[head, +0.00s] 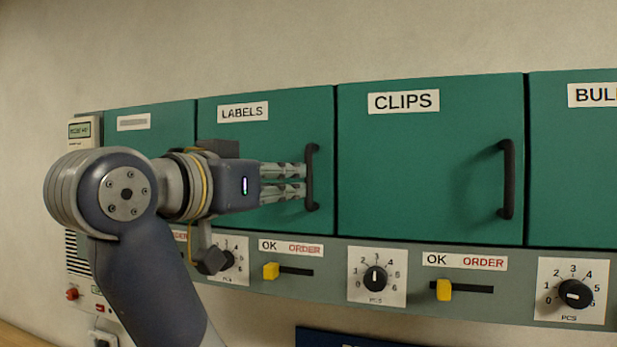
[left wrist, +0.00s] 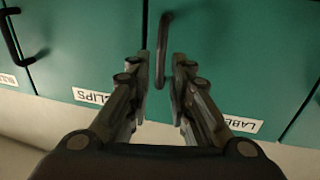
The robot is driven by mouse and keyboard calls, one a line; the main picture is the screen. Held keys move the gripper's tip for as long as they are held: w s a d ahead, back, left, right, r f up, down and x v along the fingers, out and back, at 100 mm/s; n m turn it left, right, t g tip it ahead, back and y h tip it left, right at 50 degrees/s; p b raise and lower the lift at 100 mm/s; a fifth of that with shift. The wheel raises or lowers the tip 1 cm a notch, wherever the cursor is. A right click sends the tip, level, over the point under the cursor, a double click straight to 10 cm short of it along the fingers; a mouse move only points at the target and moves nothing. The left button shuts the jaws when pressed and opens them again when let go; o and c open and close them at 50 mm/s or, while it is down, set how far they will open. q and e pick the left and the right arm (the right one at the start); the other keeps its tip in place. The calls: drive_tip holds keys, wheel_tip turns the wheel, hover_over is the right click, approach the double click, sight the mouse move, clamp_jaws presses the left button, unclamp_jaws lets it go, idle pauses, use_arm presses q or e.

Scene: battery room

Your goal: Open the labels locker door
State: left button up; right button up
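The LABELS locker door (head: 225,140) is a green panel with a white label (head: 243,112); it looks closed, flush with its neighbours. Its dark vertical bar handle (head: 312,178) is near the right edge. My left gripper (head: 304,179) reaches across the door from the left, fingertips at the handle. In the left wrist view, which is upside down, my left gripper (left wrist: 162,75) is open, with a finger on each side of the handle (left wrist: 164,40) and small gaps visible. I cannot tell whether the handle lies fully between the fingers. My right gripper is not in view.
The CLIPS door (head: 420,170) with its own handle (head: 507,180) is directly to the right. Below the doors runs a panel with dials (head: 376,279) and yellow sliders (head: 271,271). A small display unit (head: 80,130) is on the wall at left.

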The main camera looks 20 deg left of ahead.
sight(306, 179)
use_arm(q)
drive_tip(key=p+x, duration=0.2)
drive_tip(key=x, duration=0.5)
drive_tip(key=shift+w+d+p, duration=0.1)
drive_tip(key=shift+w+p, duration=0.2)
drive_tip(key=shift+w, duration=0.05)
clamp_jaws()
